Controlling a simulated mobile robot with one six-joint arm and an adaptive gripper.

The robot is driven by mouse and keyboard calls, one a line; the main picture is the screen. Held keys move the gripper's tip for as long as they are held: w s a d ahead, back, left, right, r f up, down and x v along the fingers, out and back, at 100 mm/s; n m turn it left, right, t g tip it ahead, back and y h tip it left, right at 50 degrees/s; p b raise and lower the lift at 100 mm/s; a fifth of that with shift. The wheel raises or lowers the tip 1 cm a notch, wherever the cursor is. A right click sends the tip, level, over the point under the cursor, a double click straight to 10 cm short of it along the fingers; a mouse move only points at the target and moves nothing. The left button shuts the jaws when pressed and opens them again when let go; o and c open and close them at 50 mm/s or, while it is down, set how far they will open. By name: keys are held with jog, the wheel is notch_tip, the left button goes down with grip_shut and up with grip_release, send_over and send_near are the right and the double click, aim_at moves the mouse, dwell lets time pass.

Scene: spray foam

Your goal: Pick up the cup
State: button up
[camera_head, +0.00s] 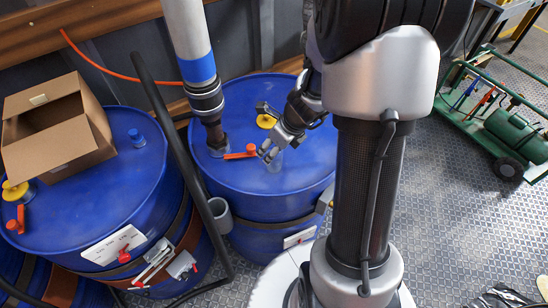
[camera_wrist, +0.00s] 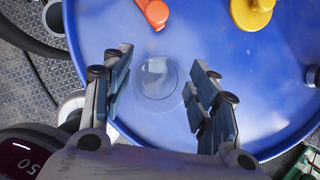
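A clear see-through cup (camera_wrist: 157,78) stands on the blue drum top (camera_wrist: 210,50) in the wrist view. It shows only as faint round outlines. In the head view the cup (camera_head: 275,163) is a faint shape just below my gripper's fingers. My gripper (camera_wrist: 160,62) is open, with one finger to the left of the cup and one to the right in the picture. Gaps show between both fingers and the cup. In the head view my gripper (camera_head: 269,151) is over the drum top (camera_head: 235,178). I cannot tell how far the fingers are above the surface.
An orange valve handle (camera_head: 241,152) and a yellow cap (camera_head: 266,121) sit on the same drum. A pump pipe (camera_head: 205,100) rises from it. A second blue drum (camera_head: 95,215) with an open cardboard box (camera_head: 60,155) stands left. A green cart (camera_head: 470,115) is at right.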

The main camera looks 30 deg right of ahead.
jog(key=c, duration=0.7)
